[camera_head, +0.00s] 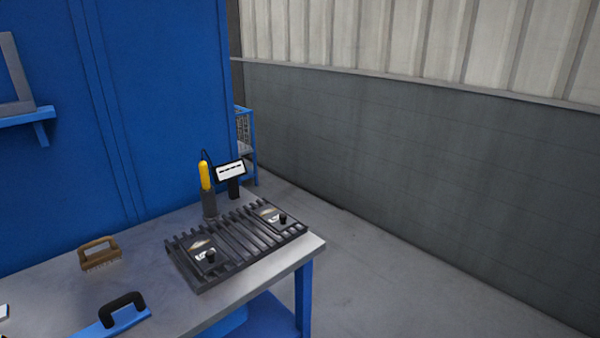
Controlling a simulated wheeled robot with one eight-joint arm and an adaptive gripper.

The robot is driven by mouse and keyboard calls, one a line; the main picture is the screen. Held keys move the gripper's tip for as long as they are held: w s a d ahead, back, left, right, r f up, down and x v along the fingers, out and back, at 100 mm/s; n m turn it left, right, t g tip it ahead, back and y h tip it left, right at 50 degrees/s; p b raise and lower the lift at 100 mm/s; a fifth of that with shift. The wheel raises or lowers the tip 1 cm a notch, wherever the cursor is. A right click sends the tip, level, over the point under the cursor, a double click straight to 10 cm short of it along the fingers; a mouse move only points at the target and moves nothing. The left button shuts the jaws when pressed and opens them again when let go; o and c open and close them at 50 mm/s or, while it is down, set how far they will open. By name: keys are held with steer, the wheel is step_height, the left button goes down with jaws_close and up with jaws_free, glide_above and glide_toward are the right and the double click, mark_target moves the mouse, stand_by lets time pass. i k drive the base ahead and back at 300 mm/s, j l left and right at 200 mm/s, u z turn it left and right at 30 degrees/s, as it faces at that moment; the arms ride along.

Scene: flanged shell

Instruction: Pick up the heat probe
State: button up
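The heat probe (205,175) appears to be the yellow-handled tool standing upright in a dark holder (210,205) at the back of the workbench. A dark cable loops at its top. A small display with a black frame (231,171) stands on a dark base just to its right. The probe's lower part is hidden in the holder. My gripper is not in view.
A dark ribbed plate (237,247) with two small black knobs lies in front of the probe on the grey workbench (178,302). A wooden brush (99,254) and a blue tool with a black handle (122,310) lie to the left. A blue wall stands behind.

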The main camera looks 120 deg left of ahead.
mark_target(204, 171)
steer(key=u, duration=4.35)
steer(key=i+l, duration=0.25)
steer(key=i+l+u, duration=0.85)
steer(key=i+l, duration=0.05)
steer(key=l, duration=0.1)
